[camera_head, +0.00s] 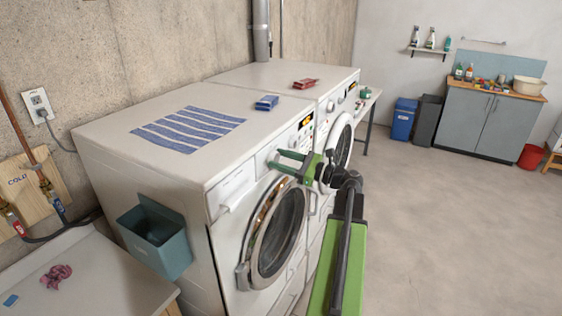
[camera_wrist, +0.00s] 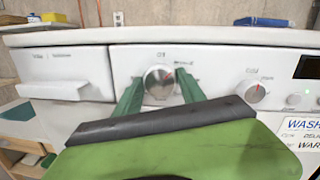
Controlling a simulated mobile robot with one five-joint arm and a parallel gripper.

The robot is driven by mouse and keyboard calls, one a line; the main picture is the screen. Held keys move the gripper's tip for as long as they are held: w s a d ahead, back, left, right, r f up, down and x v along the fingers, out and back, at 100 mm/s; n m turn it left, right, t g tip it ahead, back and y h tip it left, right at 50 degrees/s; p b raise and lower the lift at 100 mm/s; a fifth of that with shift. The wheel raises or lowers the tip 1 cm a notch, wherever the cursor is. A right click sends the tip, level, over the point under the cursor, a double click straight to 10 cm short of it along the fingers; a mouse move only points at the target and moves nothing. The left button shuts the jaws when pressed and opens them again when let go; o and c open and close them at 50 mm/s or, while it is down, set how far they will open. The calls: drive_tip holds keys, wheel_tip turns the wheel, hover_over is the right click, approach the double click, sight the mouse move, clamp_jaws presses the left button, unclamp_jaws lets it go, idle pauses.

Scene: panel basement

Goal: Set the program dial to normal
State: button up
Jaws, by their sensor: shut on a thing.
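The program dial (camera_wrist: 160,80) is a round grey knob on the white front panel of the near washing machine (camera_head: 150,115). In the wrist view small print stands above and to the right of it; the word above looks like "Off", the rest is too blurred to read. My gripper (camera_wrist: 160,84) has its two green fingers on either side of the dial and is shut on it. The dial's pointer is not clear enough to read. In the head view my gripper (camera_head: 286,160) is at the machine's front panel, and its fingers hide the dial.
A second knob (camera_wrist: 254,91) with a red mark sits to the right on the panel. The detergent drawer (camera_wrist: 55,88) is to the left. The round door (camera_head: 278,232) is below. A striped cloth (camera_head: 188,130) and a blue box (camera_head: 266,103) lie on top. Open floor lies right.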

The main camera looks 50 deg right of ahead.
idle(0.3)
drive_tip(key=o, duration=1.4)
drive_tip(key=shift+c, duration=0.2)
drive_tip(key=b+v, duration=0.1)
drive_tip(key=v, duration=1.6)
drive_tip(key=shift+s+b, duration=0.25)
drive_tip(key=shift+b, duration=0.15)
drive_tip(key=shift+s+f, duration=0.1)
